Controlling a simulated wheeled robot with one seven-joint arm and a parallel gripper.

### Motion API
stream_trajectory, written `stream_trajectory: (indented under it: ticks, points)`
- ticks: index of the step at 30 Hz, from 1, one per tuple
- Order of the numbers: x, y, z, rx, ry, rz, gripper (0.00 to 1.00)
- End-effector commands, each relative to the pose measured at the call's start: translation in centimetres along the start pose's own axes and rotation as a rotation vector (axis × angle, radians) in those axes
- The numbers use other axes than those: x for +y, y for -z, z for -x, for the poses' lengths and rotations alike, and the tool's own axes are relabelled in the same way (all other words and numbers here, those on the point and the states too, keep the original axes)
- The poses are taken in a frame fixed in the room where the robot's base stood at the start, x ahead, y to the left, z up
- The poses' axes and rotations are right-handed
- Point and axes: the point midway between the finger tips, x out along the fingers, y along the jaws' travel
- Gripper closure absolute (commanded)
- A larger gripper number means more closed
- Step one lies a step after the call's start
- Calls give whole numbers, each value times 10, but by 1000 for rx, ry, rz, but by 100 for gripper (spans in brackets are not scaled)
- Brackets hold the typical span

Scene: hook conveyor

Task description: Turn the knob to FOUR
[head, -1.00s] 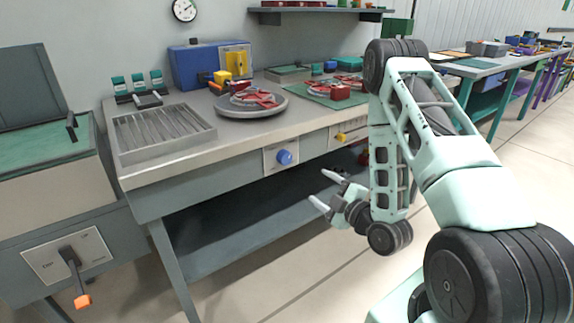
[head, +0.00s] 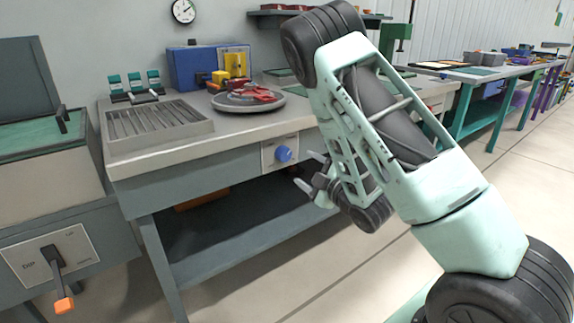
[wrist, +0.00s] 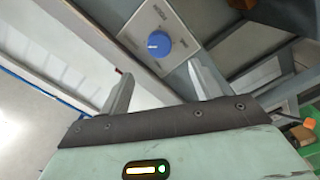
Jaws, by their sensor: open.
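The blue knob (head: 284,154) sits on a pale square plate (head: 268,157) on the front of the workbench. It also shows in the wrist view (wrist: 159,44), with a white pointer mark and lettering on the plate (wrist: 144,22) too small and tilted to read surely. My gripper (head: 309,171) is open and empty, a little right of and below the knob in the head view. In the wrist view its two fingers (wrist: 160,85) point toward the plate, with the knob beyond and between them, apart from both.
The workbench (head: 150,155) has a ribbed tray (head: 157,126) and a round turntable (head: 248,103) on top. A lower shelf (head: 235,225) runs beneath. At left, a cabinet carries an orange-tipped lever (head: 58,275). Open floor lies in front of the bench.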

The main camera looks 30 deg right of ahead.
Motion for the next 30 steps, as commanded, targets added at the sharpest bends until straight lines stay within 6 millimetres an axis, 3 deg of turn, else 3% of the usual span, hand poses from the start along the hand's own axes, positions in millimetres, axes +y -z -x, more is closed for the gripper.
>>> stream_trajectory:
  ticks: [9, 15, 28, 30]
  points:
    - [2, 1, -65, 1, -1, 1, 36]
    - [1, 1, -91, 1, 0, 1, 36]
    - [0, 0, -99, -1, 0, 0, 36]
    - [0, 0, -99, -1, 0, 0, 55]
